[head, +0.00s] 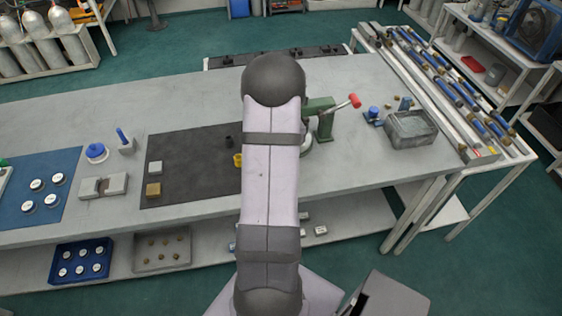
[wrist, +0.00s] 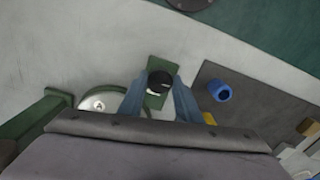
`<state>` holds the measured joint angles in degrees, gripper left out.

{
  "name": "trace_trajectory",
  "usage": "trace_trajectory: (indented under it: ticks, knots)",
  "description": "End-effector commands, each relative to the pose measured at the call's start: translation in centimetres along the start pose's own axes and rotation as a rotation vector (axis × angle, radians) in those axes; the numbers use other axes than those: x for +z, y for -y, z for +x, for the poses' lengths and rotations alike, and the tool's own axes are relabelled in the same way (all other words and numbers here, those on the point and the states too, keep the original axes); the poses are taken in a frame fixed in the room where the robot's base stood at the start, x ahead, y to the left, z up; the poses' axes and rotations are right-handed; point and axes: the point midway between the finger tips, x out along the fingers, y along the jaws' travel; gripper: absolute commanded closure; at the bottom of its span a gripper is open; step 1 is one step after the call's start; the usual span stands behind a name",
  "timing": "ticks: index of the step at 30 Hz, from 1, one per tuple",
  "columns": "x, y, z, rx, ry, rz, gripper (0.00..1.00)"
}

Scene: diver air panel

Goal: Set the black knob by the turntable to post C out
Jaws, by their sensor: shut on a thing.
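The black knob (wrist: 160,78) sits on a green plate (wrist: 155,99) in the wrist view, with a pale mark on its near side. My gripper (wrist: 158,88) has its two blue-grey fingers on either side of the knob and is shut on it. The turntable (wrist: 122,129) is left of the knob, with a round white label A (wrist: 99,105) showing; its near part is hidden by my gripper body. In the head view my arm hides the knob and gripper, and only the turntable's right edge (head: 307,149) shows. I see no post C label.
A green press (head: 322,121) with a red-ended lever stands right of my arm. A dark mat (wrist: 251,117) right of the knob holds a blue piece (wrist: 220,90) and a yellow piece (wrist: 209,118). Bare bench lies beyond the knob.

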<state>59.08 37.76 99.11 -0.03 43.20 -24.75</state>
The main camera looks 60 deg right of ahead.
Motion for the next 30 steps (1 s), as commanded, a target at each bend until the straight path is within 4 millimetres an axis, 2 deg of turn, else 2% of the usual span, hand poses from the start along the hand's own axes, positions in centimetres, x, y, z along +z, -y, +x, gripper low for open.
trace_trajectory:
  ticks: [16,17,18,30]
  knots:
    - [-0.25,-0.07,-0.18,0.003,-0.007,-0.027,0.92]
    - [-0.25,-0.07,-0.18,0.003,-0.007,-0.027,0.62]
    - [-0.23,-0.06,-0.17,0.003,-0.007,-0.027,0.53]
    - [-0.12,-0.03,-0.37,0.001,-0.003,-0.025,0.51]
